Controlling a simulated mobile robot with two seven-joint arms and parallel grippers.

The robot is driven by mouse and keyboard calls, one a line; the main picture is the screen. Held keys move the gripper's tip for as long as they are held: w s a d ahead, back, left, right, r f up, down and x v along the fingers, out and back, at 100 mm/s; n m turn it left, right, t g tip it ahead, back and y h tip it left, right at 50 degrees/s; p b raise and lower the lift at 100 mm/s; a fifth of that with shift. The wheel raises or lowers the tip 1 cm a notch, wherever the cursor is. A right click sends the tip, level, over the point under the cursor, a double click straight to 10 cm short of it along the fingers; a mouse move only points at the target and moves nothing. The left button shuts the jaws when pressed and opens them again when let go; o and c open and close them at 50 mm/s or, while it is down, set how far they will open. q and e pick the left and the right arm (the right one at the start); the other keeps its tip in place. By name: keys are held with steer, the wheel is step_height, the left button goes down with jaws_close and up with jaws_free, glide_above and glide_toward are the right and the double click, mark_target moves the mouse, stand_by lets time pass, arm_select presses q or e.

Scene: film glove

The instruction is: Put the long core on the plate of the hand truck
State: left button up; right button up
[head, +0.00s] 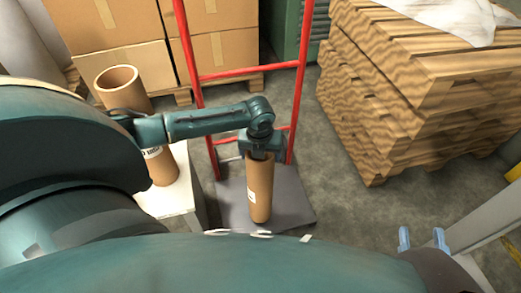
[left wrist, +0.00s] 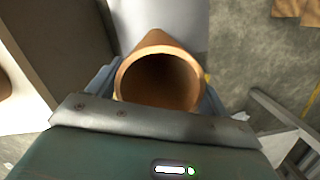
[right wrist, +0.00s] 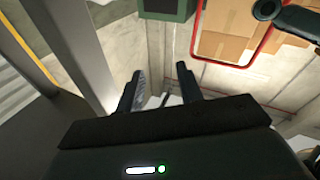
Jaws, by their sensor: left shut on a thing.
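A brown cardboard core (head: 259,192) with a white label stands upright over the grey plate (head: 295,208) of the red hand truck (head: 245,72). My left gripper (head: 260,152) is shut on the top end of this core from above. In the left wrist view the core's open mouth (left wrist: 160,82) shows between the fingers. The core's lower end is at the plate; I cannot tell whether it touches. A second, wider brown core (head: 163,168) stands on a white stand to the left, partly hidden by my arm. My right gripper (head: 422,240) is open and empty, well to the right.
The white stand (head: 172,200) is close to the plate's left side. Cardboard boxes (head: 125,68) are stacked behind the hand truck. A stack of wooden pallets (head: 400,110) stands at the right. Bare floor (head: 330,165) lies between plate and pallets.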

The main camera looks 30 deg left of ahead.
arm_select(q)
step_height(320, 180, down, 2)
steer(key=shift+f+b, duration=0.15)
steer(key=shift+b, duration=0.7)
arm_select(e)
steer(key=shift+w+a+m, duration=0.2)
steer(key=shift+m, duration=0.2)
arm_select(q)
steer(key=shift+f, duration=0.15)
steer(key=o, duration=1.4)
arm_select(e)
steer(key=shift+f, duration=0.1)
